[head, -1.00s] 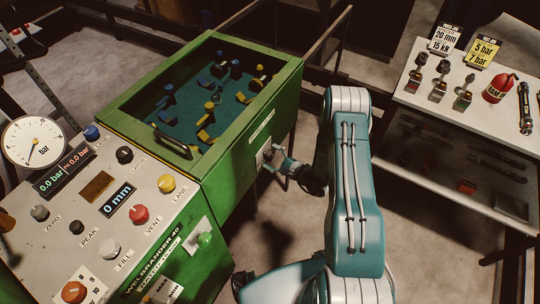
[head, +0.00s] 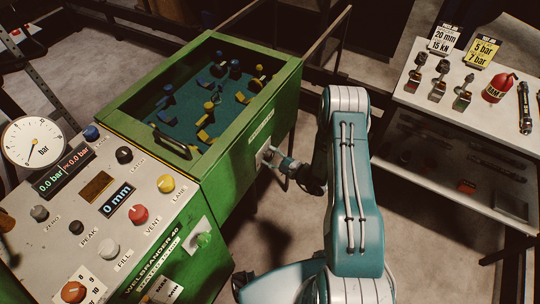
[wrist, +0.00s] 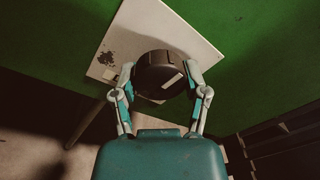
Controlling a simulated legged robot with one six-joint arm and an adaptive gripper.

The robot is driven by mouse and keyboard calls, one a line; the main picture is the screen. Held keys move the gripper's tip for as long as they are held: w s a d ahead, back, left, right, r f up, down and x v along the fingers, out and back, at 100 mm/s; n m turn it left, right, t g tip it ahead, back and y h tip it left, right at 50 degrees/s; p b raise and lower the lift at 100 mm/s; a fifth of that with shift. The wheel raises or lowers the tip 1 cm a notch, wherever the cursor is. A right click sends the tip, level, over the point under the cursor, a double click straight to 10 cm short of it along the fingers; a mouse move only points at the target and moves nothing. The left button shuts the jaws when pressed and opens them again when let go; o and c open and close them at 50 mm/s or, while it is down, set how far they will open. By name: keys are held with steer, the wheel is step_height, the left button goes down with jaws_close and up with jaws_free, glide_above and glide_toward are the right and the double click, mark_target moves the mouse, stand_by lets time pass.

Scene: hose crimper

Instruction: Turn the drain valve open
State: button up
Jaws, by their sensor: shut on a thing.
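The drain valve is a round black knob (wrist: 155,68) with a pale mark on its face. It sits on a whitish plate (wrist: 125,40) on the green side of the machine. My gripper (wrist: 161,76) is shut on the knob, one finger on each side, in the wrist view. In the head view my gripper (head: 272,158) is at the right side wall of the green machine, below the rim of its tank. The fingers hide most of the knob there. The plate looks tilted in the wrist view, and any lettering on it is unreadable.
The green machine (head: 245,185) has a tank with blue and yellow parts inside. Its control panel (head: 75,210) with knobs and a gauge (head: 33,143) is at left.

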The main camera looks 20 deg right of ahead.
steer(key=m, duration=0.3)
steer(key=shift+m, duration=0.4)
steer(key=m, duration=0.4)
steer(key=shift+g, duration=0.3)
steer(key=m, duration=0.4)
steer(key=shift+m, duration=0.3)
steer(key=shift+r+m+g, duration=0.1)
steer(key=shift+m+g, duration=0.3)
steer(key=shift+m, duration=1.6)
steer(key=o, duration=1.1)
steer(key=shift+w, duration=0.1)
steer(key=shift+o, duration=0.2)
